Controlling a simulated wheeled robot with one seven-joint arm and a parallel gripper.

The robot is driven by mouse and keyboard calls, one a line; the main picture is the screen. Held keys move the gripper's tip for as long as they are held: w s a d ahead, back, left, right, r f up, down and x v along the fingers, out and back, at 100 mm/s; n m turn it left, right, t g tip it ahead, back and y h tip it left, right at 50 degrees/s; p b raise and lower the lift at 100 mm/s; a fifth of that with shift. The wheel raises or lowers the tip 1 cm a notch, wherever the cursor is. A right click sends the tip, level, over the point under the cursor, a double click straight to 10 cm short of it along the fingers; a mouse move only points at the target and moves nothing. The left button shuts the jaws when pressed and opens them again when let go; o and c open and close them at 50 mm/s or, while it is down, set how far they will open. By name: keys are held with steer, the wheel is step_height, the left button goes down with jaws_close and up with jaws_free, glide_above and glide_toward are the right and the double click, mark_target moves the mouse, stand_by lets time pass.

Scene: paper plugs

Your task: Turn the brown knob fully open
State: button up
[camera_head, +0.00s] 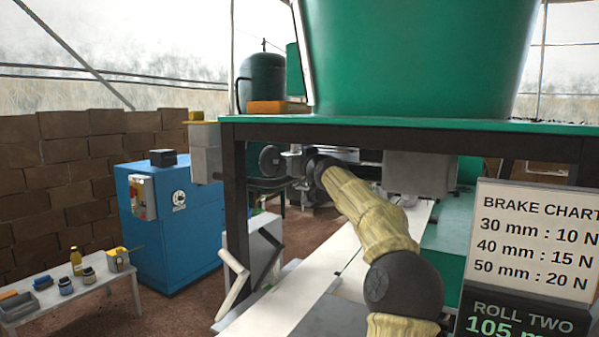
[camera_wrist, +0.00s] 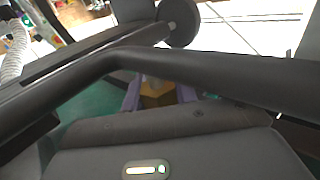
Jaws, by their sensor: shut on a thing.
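In the wrist view, the brown knob (camera_wrist: 157,92) shows as a small yellow-brown piece between the two purple fingers of my gripper (camera_wrist: 158,98). The fingers are shut on it from both sides. A dark bar crosses in front and hides the upper part of the knob and the fingertips. How far the knob is turned cannot be seen. In the head view, my sleeved arm reaches under the green bench, and the knob cannot be made out.
A dark round disc (camera_head: 270,158) is close to my wrist; a similar disc (camera_wrist: 178,22) shows in the wrist view. The green bench top (camera_head: 400,124) and its dark frame are above my arm. A brake chart sign (camera_head: 535,240) stands at right, a blue cabinet (camera_head: 170,225) at left.

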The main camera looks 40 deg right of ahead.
steer(key=shift+a+n+t+y, duration=0.1)
steer(key=shift+n+t+y, duration=0.1)
steer(key=shift+n+y, duration=0.75)
steer(key=shift+n+t+y, duration=0.2)
steer(key=shift+n+y, duration=0.25)
steer(key=shift+y, duration=0.9)
steer(key=n+y+p, duration=0.2)
steer(key=y, duration=0.1)
steer(key=n+y+p, duration=0.1)
steer(key=p, duration=0.1)
steer(key=shift+a+r, duration=0.1)
steer(key=shift+a, duration=0.2)
steer(key=shift+y, duration=0.5)
steer(key=o, duration=1)
steer(key=shift+a+f+h+b, duration=0.1)
steer(key=shift+f+h+b, duration=0.2)
steer(key=shift+b, duration=0.1)
